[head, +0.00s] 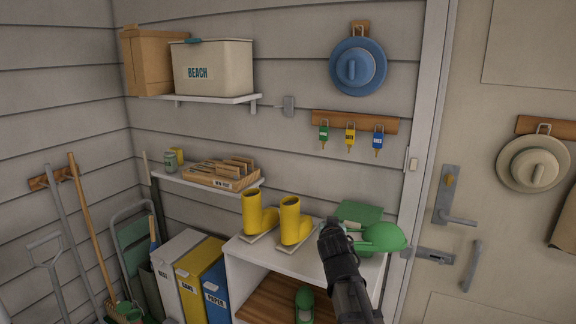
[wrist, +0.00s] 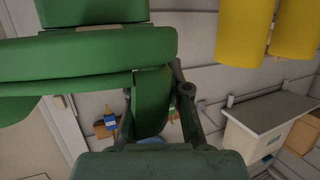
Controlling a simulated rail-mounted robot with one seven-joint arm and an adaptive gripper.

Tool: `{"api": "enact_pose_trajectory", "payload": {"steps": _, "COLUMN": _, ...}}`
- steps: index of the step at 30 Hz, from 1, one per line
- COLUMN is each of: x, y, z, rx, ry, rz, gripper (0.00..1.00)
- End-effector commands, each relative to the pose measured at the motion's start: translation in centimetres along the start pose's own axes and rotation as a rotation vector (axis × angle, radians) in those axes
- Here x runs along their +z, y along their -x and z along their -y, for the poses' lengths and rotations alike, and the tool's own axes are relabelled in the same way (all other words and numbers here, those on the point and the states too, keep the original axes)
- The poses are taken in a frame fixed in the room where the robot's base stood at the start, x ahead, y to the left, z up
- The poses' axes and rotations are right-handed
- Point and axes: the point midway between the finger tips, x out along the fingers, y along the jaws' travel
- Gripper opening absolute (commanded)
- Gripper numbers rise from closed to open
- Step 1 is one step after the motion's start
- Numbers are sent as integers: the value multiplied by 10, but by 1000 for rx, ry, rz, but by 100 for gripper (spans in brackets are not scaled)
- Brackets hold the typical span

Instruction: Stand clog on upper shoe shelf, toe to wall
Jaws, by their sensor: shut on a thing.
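A green clog (head: 383,237) is in my gripper (head: 348,234), just above the right end of the white shoe shelf's top (head: 290,255). The clog extends to the right of the jaws, and my arm hides part of it. In the wrist view the clog (wrist: 90,65) fills the upper left, with a narrow part of it between the two fingers. I cannot tell whether it touches the shelf. A second green clog (head: 304,301) rests on the brown lower shelf (head: 270,300), left of my arm.
Two yellow boots (head: 258,215) stand on the top, left of my gripper. A flat green piece (head: 359,212) is at the back by the wall. A door with a handle (head: 455,214) is to the right. Keys (head: 350,138) hang above.

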Motion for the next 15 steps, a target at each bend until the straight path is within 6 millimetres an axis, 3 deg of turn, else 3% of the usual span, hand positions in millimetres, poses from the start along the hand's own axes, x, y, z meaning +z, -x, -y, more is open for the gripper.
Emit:
{"api": "enact_pose_trajectory", "payload": {"steps": 6, "x": 10, "y": 23, "z": -29, "rx": -66, "ry": 20, "rz": -1, "gripper": 0}}
{"api": "enact_pose_trajectory", "payload": {"steps": 15, "x": 12, "y": 34, "z": -44, "rx": -93, "ry": 31, "rz": 1, "gripper": 0}}
